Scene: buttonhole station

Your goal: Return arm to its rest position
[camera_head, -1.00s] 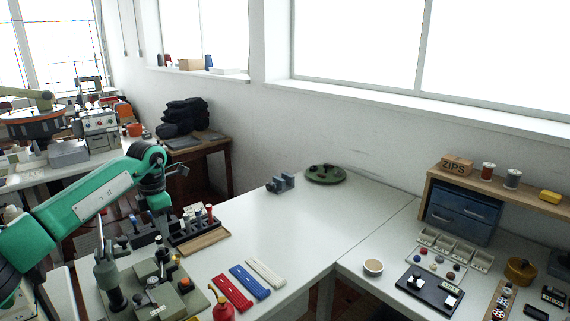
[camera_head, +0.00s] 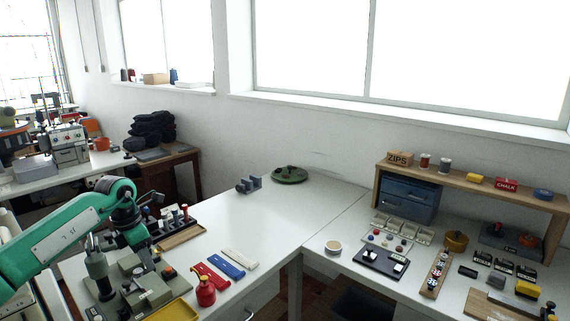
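My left arm (camera_head: 60,238), green with a white label plate, comes in from the left edge. Its elbow is high and its dark forearm and wrist (camera_head: 130,222) hang down over the left table. My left gripper (camera_head: 143,250) is small and dark at the lower end, above or beside the grey-green machine (camera_head: 145,291); I cannot make out its fingers clearly or whether it holds anything. My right arm and gripper are not in view.
A rack of tools (camera_head: 174,222), red (camera_head: 210,276), blue (camera_head: 224,263) and white (camera_head: 240,257) strips, and a red bottle (camera_head: 205,292) lie near the arm. A yellow tray (camera_head: 175,312) is in front. The left table's middle (camera_head: 250,215) is clear. A shelf (camera_head: 470,188) stands right.

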